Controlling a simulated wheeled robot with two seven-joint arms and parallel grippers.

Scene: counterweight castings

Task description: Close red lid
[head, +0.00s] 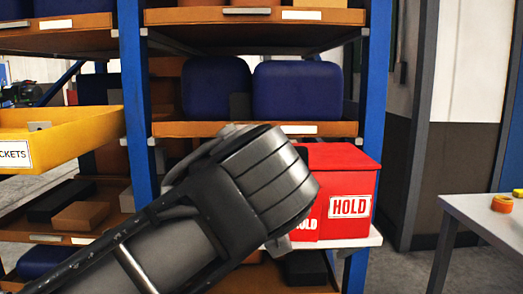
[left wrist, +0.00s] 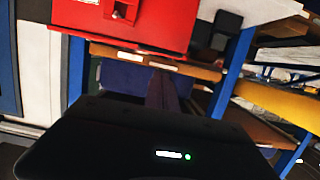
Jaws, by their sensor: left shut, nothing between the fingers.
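A red box (head: 362,185) with a white HOLD label stands on a pale shelf at the right of the rack in the head view. Its top (head: 340,156) looks like a flat red surface; my arm hides its left part, and I cannot tell how far the lid is open. A second HOLD label shows partly beside my wrist. My left arm reaches across in front of the box, its fingers hidden behind the wrist. In the left wrist view, my left gripper (left wrist: 160,130) is a dark body below a red surface (left wrist: 130,32), apart from it and shut. My right gripper is out of view.
The blue-posted rack (head: 136,90) holds dark blue bins (head: 297,90) above the red box. A yellow bin (head: 60,135) juts out at left. A white table (head: 490,225) stands at right, with floor between it and the rack.

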